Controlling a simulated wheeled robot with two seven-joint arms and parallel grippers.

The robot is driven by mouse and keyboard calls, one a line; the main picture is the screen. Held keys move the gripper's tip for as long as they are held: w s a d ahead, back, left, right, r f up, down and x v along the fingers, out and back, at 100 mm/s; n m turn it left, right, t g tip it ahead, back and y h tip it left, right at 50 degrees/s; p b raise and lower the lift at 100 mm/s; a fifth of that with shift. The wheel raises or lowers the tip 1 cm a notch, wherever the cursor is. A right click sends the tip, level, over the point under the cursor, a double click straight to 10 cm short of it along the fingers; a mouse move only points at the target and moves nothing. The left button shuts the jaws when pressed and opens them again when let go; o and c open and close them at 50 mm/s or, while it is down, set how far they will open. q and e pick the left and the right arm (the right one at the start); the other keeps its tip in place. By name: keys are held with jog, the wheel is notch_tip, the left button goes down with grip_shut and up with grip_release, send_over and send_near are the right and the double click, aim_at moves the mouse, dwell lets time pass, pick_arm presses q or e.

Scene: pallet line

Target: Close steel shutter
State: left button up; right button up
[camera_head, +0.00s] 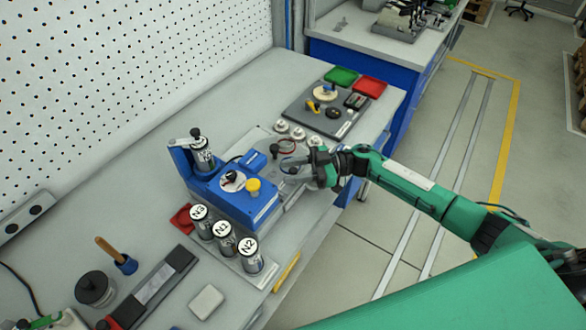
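A blue machine (245,208) stands on the grey bench, with a yellow knob (253,186), a black knob and a labelled canister at its back left. A grey steel part (289,194) lies at its right side. It may be the steel shutter, but I cannot tell for certain, and my gripper and wrist partly cover this area. My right gripper (290,166) reaches in from the right, low beside the machine's right end. Its fingers are small and blurred, so I cannot tell whether they are open or touch the steel part. My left gripper is out of view.
Canisters marked N3, N1 and N2 (222,236) stand in front of the machine. A dark tray (325,115) with small parts lies behind, near green and red bins (370,86). A pegboard wall (130,80) bounds the left.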

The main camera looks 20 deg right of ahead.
jog(key=shift+c, duration=1.1)
grip_shut()
jog(key=shift+w+a, duration=0.15)
jog(key=shift+w, duration=0.05)
jog(key=shift+w+a+b, duration=0.4)
jog(key=shift+w+a, duration=0.4)
jog(key=shift+w, duration=0.25)
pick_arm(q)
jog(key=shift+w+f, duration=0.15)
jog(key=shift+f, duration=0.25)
pick_arm(e)
jog(key=shift+o, duration=1.1)
grip_release()
jog(key=shift+s+d, duration=0.1)
